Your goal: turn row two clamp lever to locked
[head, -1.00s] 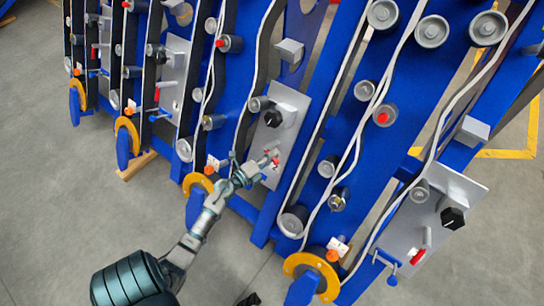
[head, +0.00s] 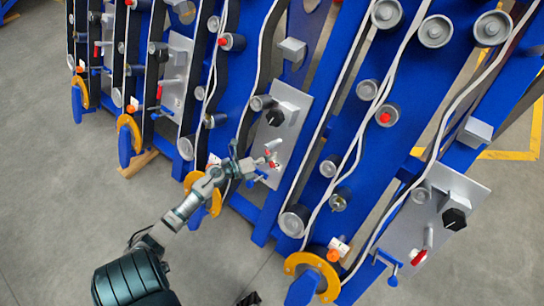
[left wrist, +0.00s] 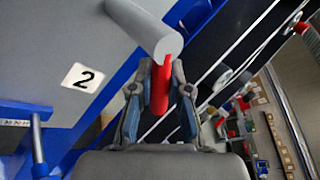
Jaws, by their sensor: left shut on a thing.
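The row two clamp lever has a red handle (left wrist: 187,92) on a light grey cylinder (left wrist: 150,28), beside a label with the number 2 (left wrist: 82,77) on a grey panel. In the head view the panel (head: 291,97) is on a blue frame, with the red lever (head: 271,164) near its lower end. My left gripper (head: 264,160) is at this lever. In the left wrist view its two fingers (left wrist: 164,88) are on both sides of the red handle and shut on it. The fingers partly hide the handle.
A black knob (head: 275,117) is higher on the same panel. A blue T-handle (head: 257,178) and a yellow ring (head: 203,185) are close below the gripper. Similar panels with red levers (head: 419,257) stand on both sides. Grey floor (head: 70,220) is free at the left.

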